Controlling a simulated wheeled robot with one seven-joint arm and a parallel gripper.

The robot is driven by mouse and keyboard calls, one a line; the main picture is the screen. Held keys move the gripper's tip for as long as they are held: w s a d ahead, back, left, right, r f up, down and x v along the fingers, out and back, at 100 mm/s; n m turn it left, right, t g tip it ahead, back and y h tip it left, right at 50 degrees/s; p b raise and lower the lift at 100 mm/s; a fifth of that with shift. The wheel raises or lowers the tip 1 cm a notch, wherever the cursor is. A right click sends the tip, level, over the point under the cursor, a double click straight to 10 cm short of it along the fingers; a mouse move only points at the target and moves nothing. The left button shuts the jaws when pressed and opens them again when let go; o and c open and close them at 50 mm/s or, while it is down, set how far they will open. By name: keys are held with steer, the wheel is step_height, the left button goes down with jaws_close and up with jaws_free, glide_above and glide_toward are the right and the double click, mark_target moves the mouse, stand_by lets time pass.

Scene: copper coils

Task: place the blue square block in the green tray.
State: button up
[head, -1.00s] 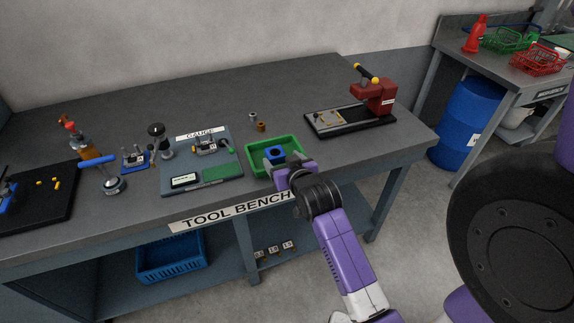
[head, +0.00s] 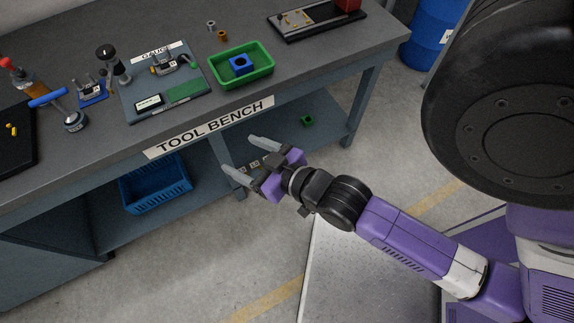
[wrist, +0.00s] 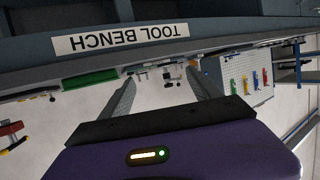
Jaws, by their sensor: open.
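The blue square block (head: 238,65), with a dark round hole in its top, sits inside the green tray (head: 262,79) on the tool bench. The tray also shows at the left of the wrist view (wrist: 90,79), where the block cannot be seen. My gripper (head: 246,158) is open and empty. It is in front of the bench's front edge, apart from and below the tray. Its two fingers show spread apart in the wrist view (wrist: 160,93).
A black-based fixture (head: 318,24) is at the back right. The lower shelf holds a blue crate (head: 157,186) and small items.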

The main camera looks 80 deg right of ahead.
steer(key=s+a+r+n+t+y, duration=0.1)
steer(key=s+a+r+n+y, duration=0.3)
steer(key=s+a, duration=0.7)
step_height(320, 180, up, 2)
steer(key=shift+s+r+n+t+y, duration=0.25)
steer(key=shift+n+t+y, duration=0.15)
steer(key=shift+y, duration=0.4)
steer(key=shift+a, duration=0.1)
